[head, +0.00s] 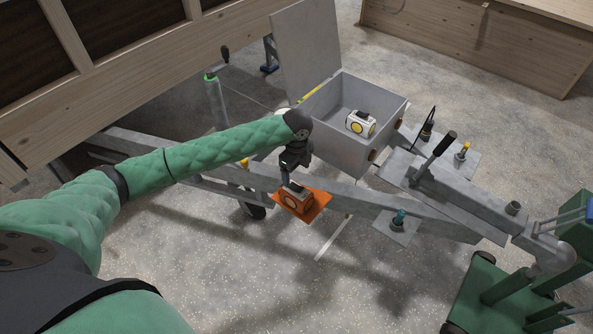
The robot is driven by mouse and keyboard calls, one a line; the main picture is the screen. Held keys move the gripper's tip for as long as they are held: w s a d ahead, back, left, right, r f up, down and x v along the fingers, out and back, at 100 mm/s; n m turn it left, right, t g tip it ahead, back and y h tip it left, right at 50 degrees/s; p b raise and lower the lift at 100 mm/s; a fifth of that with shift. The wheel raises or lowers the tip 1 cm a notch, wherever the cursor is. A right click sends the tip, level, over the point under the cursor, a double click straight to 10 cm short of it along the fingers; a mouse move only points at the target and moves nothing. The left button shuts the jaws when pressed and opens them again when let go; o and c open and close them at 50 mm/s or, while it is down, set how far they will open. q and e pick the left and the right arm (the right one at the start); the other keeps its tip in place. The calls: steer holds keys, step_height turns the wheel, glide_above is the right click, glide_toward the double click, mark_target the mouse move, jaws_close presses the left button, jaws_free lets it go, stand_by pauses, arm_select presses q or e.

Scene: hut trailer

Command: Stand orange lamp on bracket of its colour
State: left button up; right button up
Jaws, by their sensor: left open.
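The orange lamp (295,202), a small block with an orange round face, stands on the orange bracket plate (317,208) on the near trailer frame beam. My left gripper (291,184) is open, right above the lamp at its top. Whether the fingers still touch the lamp is too small to tell. The lamp's far side and the middle of the plate are hidden. My right gripper is not in view.
An open grey box (388,107) with a raised lid (318,50) holds a white lamp with a yellow face (360,124).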

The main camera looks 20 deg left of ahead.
arm_select(q)
steer(key=shift+r, duration=0.35)
steer(key=s+d+f+n+t+h, duration=0.1)
steer(key=s+d+f+n, duration=0.45)
steer(key=f, duration=0.25)
steer(key=s+d+f+n+t+h, duration=0.1)
steer(key=s+d+f+n+h, duration=0.1)
steer(key=s+d+f+n, duration=0.35)
steer(key=s+a+f+n+y, duration=0.1)
steer(key=s+a+f+n, duration=0.2)
steer(key=s+f, duration=0.6)
steer(key=s+a+f+n+y, duration=0.1)
steer(key=s+a+f+n, duration=0.2)
steer(key=s+f+n, duration=0.3)
steer(key=s+f, duration=0.4)
steer(key=s, duration=0.6)
steer(key=shift+s+a+f+g, duration=0.25)
steer(key=shift+f+g, duration=0.05)
